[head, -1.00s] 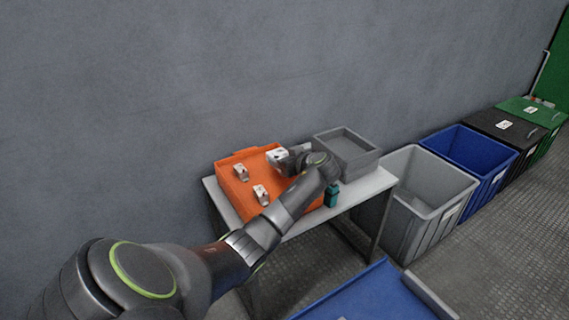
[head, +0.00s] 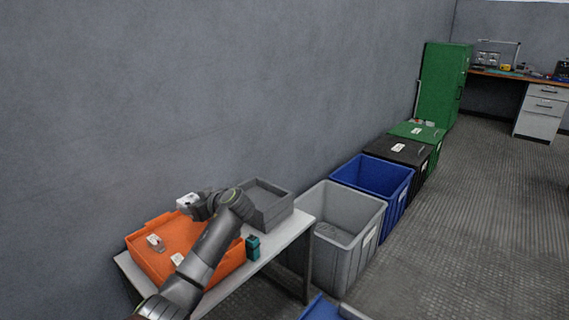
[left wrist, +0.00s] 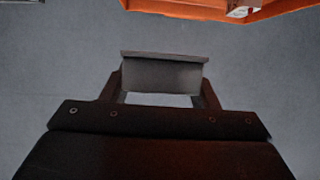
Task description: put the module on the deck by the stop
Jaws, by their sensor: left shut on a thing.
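My left gripper (head: 196,205) is shut on a small white module (head: 187,201), held above the back of the orange tray. In the left wrist view a grey piece of the module (left wrist: 162,75) shows between the fingers of the gripper (left wrist: 160,97). Two other white modules (head: 156,242) (head: 178,260) stand in the orange tray (head: 140,262). A flat blue surface (head: 318,309), perhaps the deck, shows at the bottom edge with a grey bar (head: 352,313) that may be the stop. Most of it is cut off. My right gripper is not in view.
The white table (head: 283,243) also bears a grey bin (head: 268,212) and a small teal object (head: 252,247). A grey crate (head: 335,250), a blue crate (head: 372,188) and black and green lidded bins line the wall. The floor at right is clear.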

